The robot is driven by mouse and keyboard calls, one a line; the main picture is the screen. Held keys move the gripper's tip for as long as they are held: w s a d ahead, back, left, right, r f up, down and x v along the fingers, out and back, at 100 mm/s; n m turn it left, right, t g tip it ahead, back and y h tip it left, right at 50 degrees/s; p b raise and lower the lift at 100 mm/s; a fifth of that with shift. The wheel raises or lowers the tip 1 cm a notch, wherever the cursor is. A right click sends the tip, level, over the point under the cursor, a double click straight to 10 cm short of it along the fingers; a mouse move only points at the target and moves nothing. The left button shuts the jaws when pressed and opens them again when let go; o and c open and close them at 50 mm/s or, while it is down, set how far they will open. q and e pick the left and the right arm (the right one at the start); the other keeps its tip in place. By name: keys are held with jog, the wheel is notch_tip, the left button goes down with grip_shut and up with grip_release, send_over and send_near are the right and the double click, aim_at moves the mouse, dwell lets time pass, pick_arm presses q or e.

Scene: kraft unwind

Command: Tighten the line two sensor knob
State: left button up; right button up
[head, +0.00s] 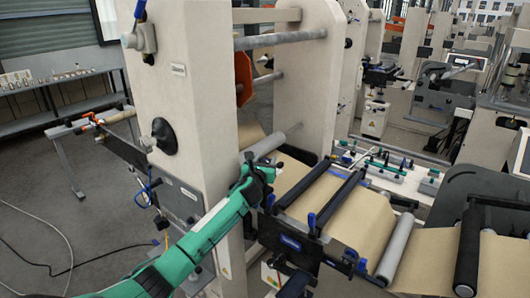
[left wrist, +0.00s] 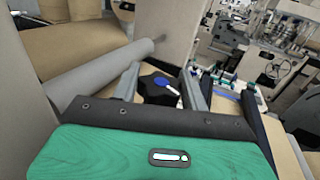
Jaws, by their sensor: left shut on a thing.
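My left gripper (head: 262,172) reaches in from the lower left on a green arm, at the near end of the paper web beside the cream machine frame. The gripper is shut on this knob. In the head view the knob is largely hidden by the gripper, and I cannot make out its edges. My right gripper is not in view.
Brown kraft paper (head: 355,215) runs over rollers to the right of the gripper. A grey roller (head: 265,145) lies just behind it. A black plate with a blue label (head: 290,243) stands below right. The cream upright (head: 190,90) stands close on the left.

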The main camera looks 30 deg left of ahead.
pick_arm(q)
jog(key=shift+a+r+m+h+p, duration=0.1)
jog(key=shift+r+m+h+p, duration=0.2)
jog(key=shift+m+h, duration=0.5)
jog(key=shift+m+t+h, duration=0.4)
jog(key=shift+h, duration=1.1)
jog(key=shift+r, duration=0.1)
jog(key=o, duration=1)
jog(key=shift+s, duration=0.1)
